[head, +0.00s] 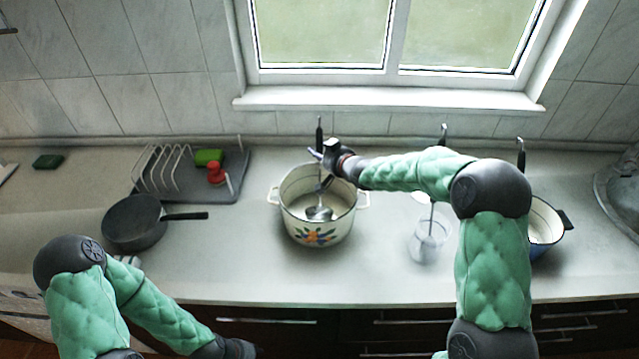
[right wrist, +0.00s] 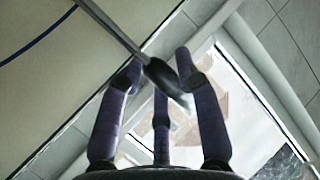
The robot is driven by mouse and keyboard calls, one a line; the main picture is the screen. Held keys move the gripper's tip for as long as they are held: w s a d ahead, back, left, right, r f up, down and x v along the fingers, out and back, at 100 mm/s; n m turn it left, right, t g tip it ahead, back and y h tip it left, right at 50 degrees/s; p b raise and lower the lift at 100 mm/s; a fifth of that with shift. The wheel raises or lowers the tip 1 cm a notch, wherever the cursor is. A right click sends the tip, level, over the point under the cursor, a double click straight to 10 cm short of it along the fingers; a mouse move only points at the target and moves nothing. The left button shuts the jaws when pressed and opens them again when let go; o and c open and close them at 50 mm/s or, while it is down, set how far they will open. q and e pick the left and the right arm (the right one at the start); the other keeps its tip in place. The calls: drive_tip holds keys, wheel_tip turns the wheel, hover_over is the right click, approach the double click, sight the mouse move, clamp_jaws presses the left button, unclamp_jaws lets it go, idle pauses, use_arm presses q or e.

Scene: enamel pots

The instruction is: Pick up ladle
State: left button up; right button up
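A ladle (head: 319,213) stands tilted in a white enamel pot (head: 318,232) with a floral design; its metal bowl is inside the pot and its dark handle rises above the rim. My right gripper (head: 322,158) is at the handle above the pot. In the right wrist view, the dark handle (right wrist: 168,83) lies between the spread fingers of the gripper (right wrist: 158,65), close to the left fingertip, with a gap towards the right one. My left gripper (head: 238,348) is low at the bottom edge, its fingers not clear.
A frying pan (head: 133,222) and a dish rack (head: 160,168) are at left. The counter (head: 235,245) left of the floral pot is clear.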

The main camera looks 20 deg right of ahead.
clamp_jaws()
drive_tip(key=shift+r, duration=0.15)
